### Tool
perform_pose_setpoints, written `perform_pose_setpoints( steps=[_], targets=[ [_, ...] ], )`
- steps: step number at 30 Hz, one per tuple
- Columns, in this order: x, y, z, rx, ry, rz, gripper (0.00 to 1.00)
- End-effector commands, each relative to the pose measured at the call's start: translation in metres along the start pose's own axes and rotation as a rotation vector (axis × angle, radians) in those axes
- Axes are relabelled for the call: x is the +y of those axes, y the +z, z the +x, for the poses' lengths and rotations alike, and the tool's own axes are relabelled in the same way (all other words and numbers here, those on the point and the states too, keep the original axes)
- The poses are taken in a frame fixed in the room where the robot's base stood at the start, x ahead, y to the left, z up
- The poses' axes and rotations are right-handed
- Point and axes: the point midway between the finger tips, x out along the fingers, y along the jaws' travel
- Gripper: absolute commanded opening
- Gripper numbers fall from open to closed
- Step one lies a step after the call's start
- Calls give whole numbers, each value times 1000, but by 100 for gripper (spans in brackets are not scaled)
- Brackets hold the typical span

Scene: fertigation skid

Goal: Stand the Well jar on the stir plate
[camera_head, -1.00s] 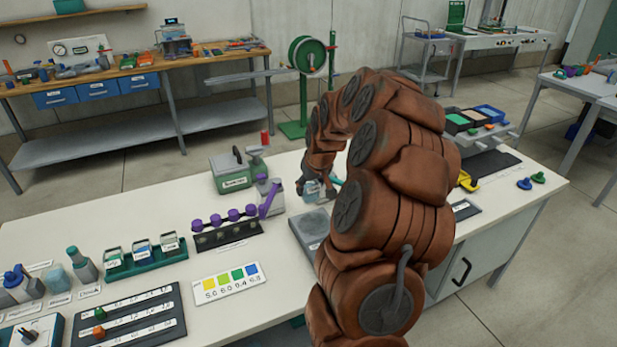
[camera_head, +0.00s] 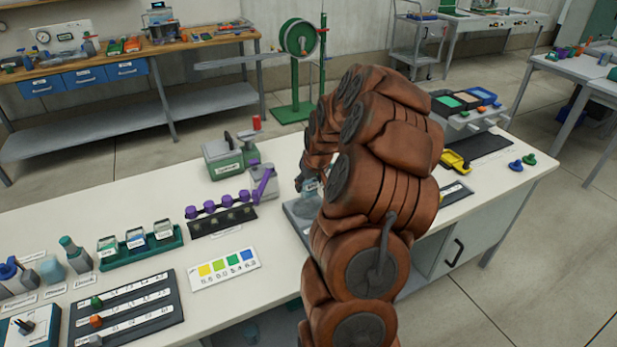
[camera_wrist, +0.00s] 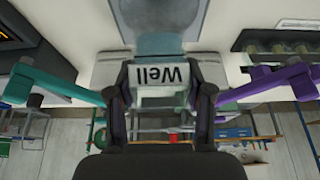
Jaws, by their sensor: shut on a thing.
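The Well jar (camera_wrist: 162,74), a small clear jar with a white "Well" label that reads upside down, sits between the two dark fingers of my gripper (camera_wrist: 161,92) in the wrist view. My gripper is shut on it. A teal band shows at the jar's far end. In the head view the jar (camera_head: 309,190) is a small pale shape beside my arm. The grey stir plate (camera_head: 298,212) is just below it, partly hidden by my arm. The plate (camera_wrist: 160,12) also shows at the top of the wrist view. I cannot tell whether jar and plate touch.
A purple lever (camera_head: 263,183) stands left of the stir plate, by a black rack with purple knobs (camera_head: 220,205). A green-grey box (camera_head: 224,158) is behind. A colour chart (camera_head: 224,268) and a green tray of jars (camera_head: 140,250) lie left.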

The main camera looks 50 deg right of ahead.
Motion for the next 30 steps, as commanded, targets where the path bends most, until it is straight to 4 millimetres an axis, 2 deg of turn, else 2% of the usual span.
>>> perform_pose_setpoints(
  steps=[15, 27, 28, 30],
  targets=[
    [-1, 16, 38, 0, -1, -1, 13],
    [-1, 17, 40, 0, -1, -1, 13],
    [-1, 17, 40, 0, -1, -1, 54],
    [-1, 17, 40, 0, -1, -1, 61]
  ],
)
